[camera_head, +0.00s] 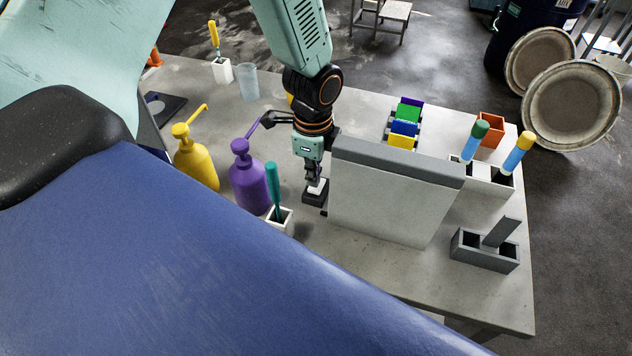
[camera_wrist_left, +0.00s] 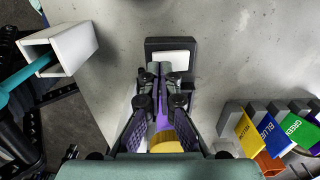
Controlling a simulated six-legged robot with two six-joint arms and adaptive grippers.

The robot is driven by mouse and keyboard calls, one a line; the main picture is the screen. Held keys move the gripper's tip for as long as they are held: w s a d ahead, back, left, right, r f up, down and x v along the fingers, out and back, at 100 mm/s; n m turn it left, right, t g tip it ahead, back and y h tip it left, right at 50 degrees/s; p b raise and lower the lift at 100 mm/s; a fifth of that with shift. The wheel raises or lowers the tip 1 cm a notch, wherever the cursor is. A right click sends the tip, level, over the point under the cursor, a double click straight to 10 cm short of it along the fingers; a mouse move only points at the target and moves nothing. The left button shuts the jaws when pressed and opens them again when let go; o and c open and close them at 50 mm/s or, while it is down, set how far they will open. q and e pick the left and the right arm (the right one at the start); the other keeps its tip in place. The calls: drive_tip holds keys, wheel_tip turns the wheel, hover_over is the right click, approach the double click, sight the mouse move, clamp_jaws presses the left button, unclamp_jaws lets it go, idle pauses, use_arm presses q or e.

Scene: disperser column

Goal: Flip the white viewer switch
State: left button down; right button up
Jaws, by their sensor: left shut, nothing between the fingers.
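The white switch (camera_head: 317,186) is a small rocker on a dark base (camera_head: 314,199), on the grey table beside the left end of an upright light panel. It also shows in the left wrist view as a white rocker (camera_wrist_left: 173,57) in its dark frame (camera_wrist_left: 152,44). My left gripper (camera_head: 314,178) points down right above the switch in the head view. In the wrist view its shut, empty fingertips (camera_wrist_left: 160,68) reach the near edge of the switch. I cannot tell whether they touch it. My right gripper is not in view.
The upright light panel (camera_head: 385,200) stands right of the switch. A purple pump bottle (camera_head: 247,183), a yellow pump bottle (camera_head: 195,160) and a white holder (camera_head: 281,221) with a teal handle stand left. A grey holder (camera_head: 485,253) stands at right.

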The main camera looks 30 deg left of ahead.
sight(315, 189)
use_arm(q)
drive_tip(key=shift+w+d, duration=0.1)
drive_tip(key=shift+d, duration=0.05)
idle(0.4)
drive_tip(key=shift+f, duration=0.25)
drive_tip(key=shift+f, duration=0.15)
drive_tip(key=shift+f+b, duration=0.55)
drive_tip(key=shift+f, duration=0.1)
idle(0.6)
wheel_tip(315, 189, up, 7)
drive_tip(key=p, duration=0.7)
drive_tip(key=shift+r, duration=0.1)
idle(0.7)
